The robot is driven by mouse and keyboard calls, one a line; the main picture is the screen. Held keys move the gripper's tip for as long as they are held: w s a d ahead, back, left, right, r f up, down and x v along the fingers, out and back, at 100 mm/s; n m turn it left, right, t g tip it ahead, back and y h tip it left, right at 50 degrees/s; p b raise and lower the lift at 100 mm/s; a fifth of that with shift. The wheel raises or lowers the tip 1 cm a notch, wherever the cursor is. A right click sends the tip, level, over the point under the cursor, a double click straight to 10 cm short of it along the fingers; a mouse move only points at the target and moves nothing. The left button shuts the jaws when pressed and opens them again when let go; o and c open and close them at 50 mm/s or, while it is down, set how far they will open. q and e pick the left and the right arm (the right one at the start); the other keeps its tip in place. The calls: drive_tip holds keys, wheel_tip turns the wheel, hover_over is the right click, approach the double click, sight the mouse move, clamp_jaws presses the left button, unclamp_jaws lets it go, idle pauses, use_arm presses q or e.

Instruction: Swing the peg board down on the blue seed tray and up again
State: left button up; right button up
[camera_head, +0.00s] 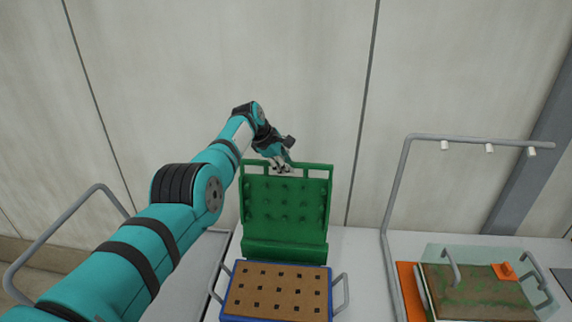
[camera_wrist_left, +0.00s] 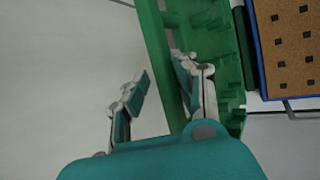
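The green peg board (camera_head: 287,222) stands upright behind the tray, its rows of pegs facing me, with a handle bar along its top. The blue seed tray (camera_head: 262,318) lies flat in front of it, filled with brown soil marked by rows of dark square holes. I cannot tell whether the inner finger touches. My right gripper is out of view.
Grey handles (camera_head: 341,293) stand at the tray's sides. To the right is a grey pipe frame (camera_head: 398,190) with small white nozzles, above another soil-filled tray (camera_head: 475,292) with a clear cover and orange parts. A pale wall (camera_head: 300,60) is behind the board.

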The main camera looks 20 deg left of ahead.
use_arm(q)
drive_tip(key=shift+d+f, duration=0.1)
drive_tip(key=shift+f, duration=0.05)
idle(0.4)
drive_tip(key=v, duration=1.2)
